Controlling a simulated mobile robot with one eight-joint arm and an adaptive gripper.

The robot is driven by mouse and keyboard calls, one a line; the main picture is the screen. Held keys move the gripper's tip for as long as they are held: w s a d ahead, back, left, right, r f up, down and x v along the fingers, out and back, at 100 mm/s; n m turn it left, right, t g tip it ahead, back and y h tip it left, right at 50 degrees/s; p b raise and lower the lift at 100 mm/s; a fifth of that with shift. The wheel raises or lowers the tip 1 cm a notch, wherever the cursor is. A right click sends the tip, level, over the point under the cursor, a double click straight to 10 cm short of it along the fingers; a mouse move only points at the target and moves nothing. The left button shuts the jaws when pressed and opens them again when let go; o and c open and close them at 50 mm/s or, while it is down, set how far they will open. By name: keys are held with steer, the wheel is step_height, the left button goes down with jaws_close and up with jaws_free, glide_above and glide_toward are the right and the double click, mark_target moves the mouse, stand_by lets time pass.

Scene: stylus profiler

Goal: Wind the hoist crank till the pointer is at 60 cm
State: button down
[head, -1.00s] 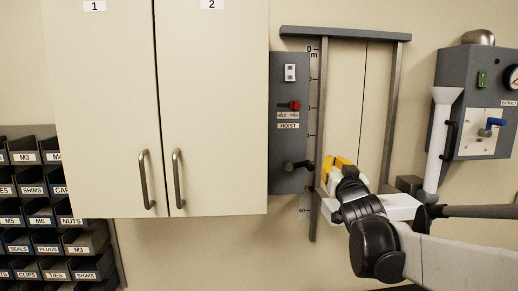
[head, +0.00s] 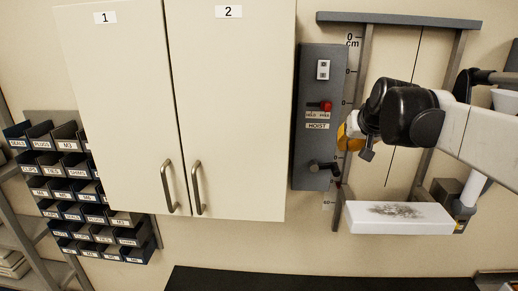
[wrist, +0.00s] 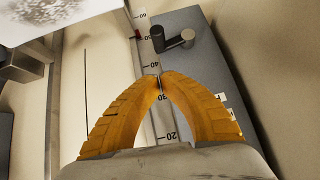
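The hoist panel (head: 309,142) is a grey box beside the cabinet. Its dark crank (head: 322,168) is near the bottom, handle pointing right; the crank also shows in the wrist view (wrist: 174,42). A vertical centimetre scale (wrist: 157,82) runs alongside the panel. A small red pointer (wrist: 136,35) sits by the scale near the 50 mark, below the 60 in value. My gripper (wrist: 160,79) has yellow fingers with tips together and nothing seen between them. It is apart from the crank, above and right of it in the head view, where its tips are partly hidden.
A red switch (head: 326,106) on the panel sits toward the right of its HELD/FREE label. A white slab (head: 390,222) with a dark speckled top is below my arm, by the rails. A cabinet (head: 232,110) borders the panel at left. Labelled bins (head: 75,185) are farther left.

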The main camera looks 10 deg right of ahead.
mark_target(324, 169)
steer(key=f, duration=0.2)
steer(key=w+f+p, duration=0.1)
steer(key=f, duration=0.1)
steer(key=w+f, duration=0.1)
steer(key=f, duration=0.1)
steer(key=shift+d+p, duration=0.1)
steer(key=shift+p, duration=0.2)
steer(key=shift+w+f, duration=0.1)
steer(key=shift+w, duration=0.05)
steer(key=shift+d+f+y+b, duration=0.2)
steer(key=shift+f+y+b, duration=0.1)
steer(key=shift+b, duration=0.2)
steer(key=shift+d+f+m+t+y+b, duration=0.25)
steer(key=shift+f+m+y+b, duration=0.25)
steer(key=shift+b, duration=0.35)
